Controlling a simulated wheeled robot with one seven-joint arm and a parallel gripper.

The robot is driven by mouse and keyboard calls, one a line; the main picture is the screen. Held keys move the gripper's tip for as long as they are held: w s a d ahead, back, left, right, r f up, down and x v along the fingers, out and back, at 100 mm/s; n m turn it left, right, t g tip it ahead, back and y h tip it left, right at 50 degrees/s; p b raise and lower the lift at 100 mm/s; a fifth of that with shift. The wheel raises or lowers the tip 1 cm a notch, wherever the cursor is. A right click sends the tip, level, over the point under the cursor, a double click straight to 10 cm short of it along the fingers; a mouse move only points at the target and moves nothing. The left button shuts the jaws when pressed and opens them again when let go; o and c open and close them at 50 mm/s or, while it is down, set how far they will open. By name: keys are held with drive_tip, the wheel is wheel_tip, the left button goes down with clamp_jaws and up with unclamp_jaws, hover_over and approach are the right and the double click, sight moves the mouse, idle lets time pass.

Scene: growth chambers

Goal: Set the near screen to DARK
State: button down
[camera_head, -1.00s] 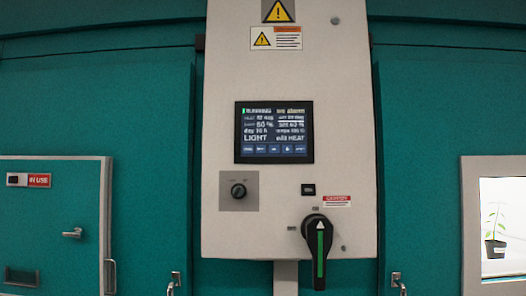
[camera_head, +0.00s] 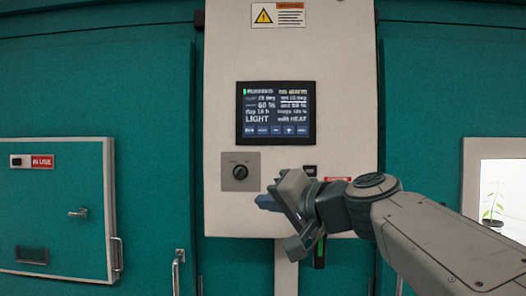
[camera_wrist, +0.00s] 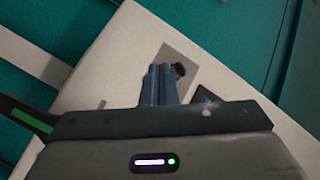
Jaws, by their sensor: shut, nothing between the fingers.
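The near screen (camera_head: 275,112) is a dark display on the pale control panel (camera_head: 345,60). My gripper (camera_head: 268,202) is in front of the panel, below the screen and right of the black knob (camera_head: 240,172). Its fingers are shut and empty; they also show in the wrist view (camera_wrist: 158,75), pointing towards the knob's grey plate (camera_wrist: 180,62). I cannot tell whether they touch the panel.
The green-striped handle (camera_head: 320,252) is mostly hidden behind my gripper; it shows in the wrist view (camera_wrist: 25,118). A chamber door marked IN USE (camera_head: 60,225) is at left. A lit window with a plant (camera_head: 492,205) is at right.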

sight(267, 130)
wheel_tip(267, 130, up, 14)
drive_tip(key=t+y, duration=0.2)
drive_tip(key=y, duration=0.1)
drive_tip(key=shift+w+a+f+m+t, duration=0.15)
drive_tip(key=shift+a+m+t, duration=0.1)
drive_tip(key=shift+m+t, duration=0.15)
drive_tip(key=shift+w+d+p, duration=0.15)
drive_tip(key=shift+w+p, duration=1.25)
drive_tip(key=shift+w, duration=3)
drive_tip(key=shift+w, duration=0.1)
drive_tip(key=shift+w, duration=0.3)
